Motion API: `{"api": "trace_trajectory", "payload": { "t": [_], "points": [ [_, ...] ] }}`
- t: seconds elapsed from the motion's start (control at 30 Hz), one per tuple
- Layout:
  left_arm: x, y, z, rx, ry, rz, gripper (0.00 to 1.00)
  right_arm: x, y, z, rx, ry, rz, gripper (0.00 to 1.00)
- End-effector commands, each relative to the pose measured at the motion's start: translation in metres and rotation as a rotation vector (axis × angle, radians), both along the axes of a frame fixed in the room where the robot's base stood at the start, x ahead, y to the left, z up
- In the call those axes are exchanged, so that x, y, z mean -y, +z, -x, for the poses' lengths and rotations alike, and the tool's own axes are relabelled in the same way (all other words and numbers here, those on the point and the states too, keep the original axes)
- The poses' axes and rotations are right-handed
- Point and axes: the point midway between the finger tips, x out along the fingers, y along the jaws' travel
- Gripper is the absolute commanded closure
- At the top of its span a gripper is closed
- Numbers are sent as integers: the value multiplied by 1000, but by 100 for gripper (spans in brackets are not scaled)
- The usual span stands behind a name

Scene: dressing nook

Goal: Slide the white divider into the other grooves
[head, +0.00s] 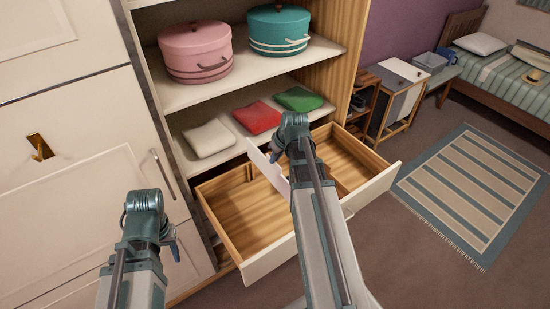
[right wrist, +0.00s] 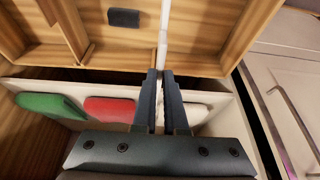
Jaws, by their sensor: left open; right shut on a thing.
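The white divider (head: 267,171) is a thin upright panel over the middle of the open wooden drawer (head: 232,208). My right gripper (head: 287,143) is shut on it, and my right arm covers part of it in the head view. In the right wrist view the divider (right wrist: 164,22) shows edge-on as a thin strip beyond the fingertips (right wrist: 160,72). I cannot tell whether its lower edge sits in any grooves. My left gripper (head: 170,240) is open and empty, left of the drawer in the head view, its fingers mostly hidden.
A wooden partition (right wrist: 72,28) and a dark grey block (right wrist: 123,17) show inside the drawer. Folded white (head: 208,138), red (head: 256,117) and green (head: 298,99) cloths lie on the shelf just behind. The drawer's left section is bare.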

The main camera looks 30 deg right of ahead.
Motion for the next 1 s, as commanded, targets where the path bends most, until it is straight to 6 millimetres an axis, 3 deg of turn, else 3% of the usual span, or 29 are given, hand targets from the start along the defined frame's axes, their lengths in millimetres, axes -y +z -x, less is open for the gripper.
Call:
{"api": "trace_trajectory", "payload": {
  "t": [0.3, 1.0],
  "points": [
    [0, -1, 0, 0, 0, 0, 50, 0, 0, 1, 0, -1, 5, 100],
    [0, -25, 0, 0, 1, 0, 50, 0, -25, 1, 0, -1, 5, 100]
  ]
}}
